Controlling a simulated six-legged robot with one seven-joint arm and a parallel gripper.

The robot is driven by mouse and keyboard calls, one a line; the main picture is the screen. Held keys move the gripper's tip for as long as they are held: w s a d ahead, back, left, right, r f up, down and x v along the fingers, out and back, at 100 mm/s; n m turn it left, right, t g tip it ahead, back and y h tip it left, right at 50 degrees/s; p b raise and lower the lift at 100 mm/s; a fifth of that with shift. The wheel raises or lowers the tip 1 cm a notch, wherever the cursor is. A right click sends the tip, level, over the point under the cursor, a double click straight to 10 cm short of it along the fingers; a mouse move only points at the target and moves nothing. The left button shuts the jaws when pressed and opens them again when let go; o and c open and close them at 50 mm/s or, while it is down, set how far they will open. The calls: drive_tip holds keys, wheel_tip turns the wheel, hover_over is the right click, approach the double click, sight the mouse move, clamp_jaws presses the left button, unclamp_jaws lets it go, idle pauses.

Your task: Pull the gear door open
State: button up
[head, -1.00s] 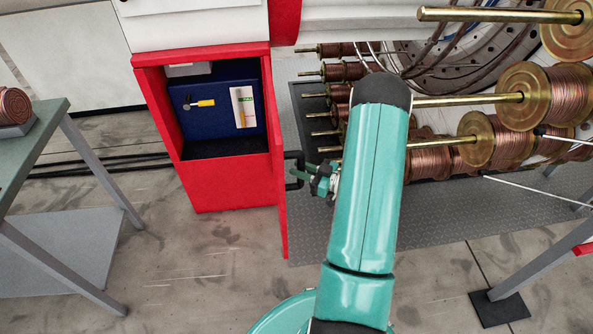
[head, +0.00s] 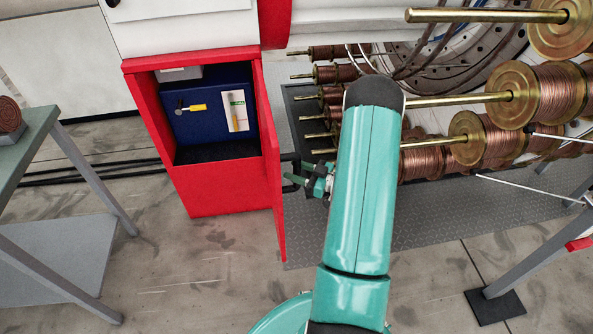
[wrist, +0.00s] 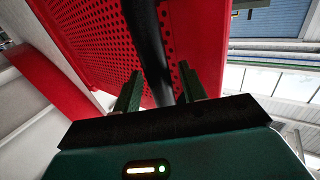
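The gear door (head: 273,165) is the red door on the right side of the low red cabinet (head: 222,190). It stands swung open, seen nearly edge-on in the head view. Its black handle (head: 287,168) is on the outer face. My gripper (head: 292,182) is at the handle, right of the door. In the wrist view my gripper's two green fingers (wrist: 160,85) stand on either side of the black handle bar (wrist: 149,45), with a visible gap between them and the bar. The perforated red door panel (wrist: 95,40) is behind it.
Copper spools (head: 500,140) on brass rods are at the right. A green-topped table (head: 25,145) is at the left. The floor (head: 200,270) before the cabinet is clear.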

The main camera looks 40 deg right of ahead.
drive_tip(key=v, duration=1.4)
drive_tip(key=shift+w, duration=0.1)
